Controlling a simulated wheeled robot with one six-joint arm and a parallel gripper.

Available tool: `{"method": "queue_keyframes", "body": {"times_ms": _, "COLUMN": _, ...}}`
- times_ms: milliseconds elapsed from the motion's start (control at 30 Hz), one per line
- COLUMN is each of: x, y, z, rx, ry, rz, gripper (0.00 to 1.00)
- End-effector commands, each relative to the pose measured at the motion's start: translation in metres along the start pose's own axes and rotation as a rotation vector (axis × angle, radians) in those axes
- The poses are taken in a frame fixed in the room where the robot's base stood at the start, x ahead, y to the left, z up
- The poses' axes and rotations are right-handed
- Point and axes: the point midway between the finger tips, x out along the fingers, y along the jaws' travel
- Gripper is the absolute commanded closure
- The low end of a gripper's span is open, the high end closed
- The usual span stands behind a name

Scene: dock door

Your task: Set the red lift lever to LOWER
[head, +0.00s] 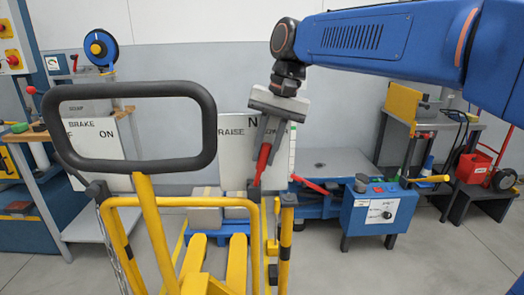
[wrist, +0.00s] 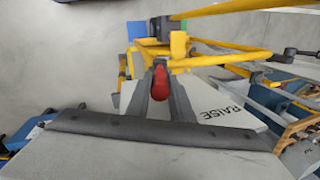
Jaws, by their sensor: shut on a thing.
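The red lift lever (head: 262,163) stands on the yellow pallet truck (head: 237,205) in the head view, leaning slightly to the right. My gripper (head: 267,140) comes down from above and is shut on the lever's upper part. In the wrist view the red knob (wrist: 160,82) sits between the two fingers of my gripper (wrist: 160,90). A white label plate (head: 238,150) behind the lever reads RAISE and N. The part of the plate behind my gripper is hidden, and I cannot read LOWER.
The truck's black loop handle (head: 137,84) stands left of the lever, with a BRAKE plate (head: 94,150) behind it. A blue control box (head: 375,212) stands to the right. A workbench (head: 75,200) is at left. Grey floor is open at front right.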

Motion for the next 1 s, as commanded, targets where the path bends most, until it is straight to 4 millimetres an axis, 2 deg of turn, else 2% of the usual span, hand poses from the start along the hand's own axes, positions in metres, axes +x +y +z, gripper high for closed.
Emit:
{"method": "queue_keyframes", "body": {"times_ms": 233, "x": 0.0, "y": 0.0, "z": 0.0, "rx": 0.0, "ry": 0.0, "rz": 0.0, "gripper": 1.0}}
{"method": "queue_keyframes", "body": {"times_ms": 267, "x": 0.0, "y": 0.0, "z": 0.0, "rx": 0.0, "ry": 0.0, "rz": 0.001, "gripper": 0.75}}
{"method": "queue_keyframes", "body": {"times_ms": 300, "x": 0.0, "y": 0.0, "z": 0.0, "rx": 0.0, "ry": 0.001, "rz": 0.001, "gripper": 0.66}}
{"method": "queue_keyframes", "body": {"times_ms": 333, "x": 0.0, "y": 0.0, "z": 0.0, "rx": 0.0, "ry": 0.001, "rz": 0.001, "gripper": 0.61}}
{"method": "queue_keyframes", "body": {"times_ms": 733, "x": -0.006, "y": 0.0, "z": 0.0, "rx": 0.0, "ry": 0.001, "rz": 0.0, "gripper": 0.61}}
{"method": "queue_keyframes", "body": {"times_ms": 867, "x": -0.022, "y": -0.001, "z": -0.001, "rx": 0.0, "ry": 0.002, "rz": -0.001, "gripper": 0.61}}
{"method": "queue_keyframes", "body": {"times_ms": 1000, "x": -0.049, "y": -0.001, "z": -0.001, "rx": 0.0, "ry": 0.004, "rz": -0.002, "gripper": 0.61}}
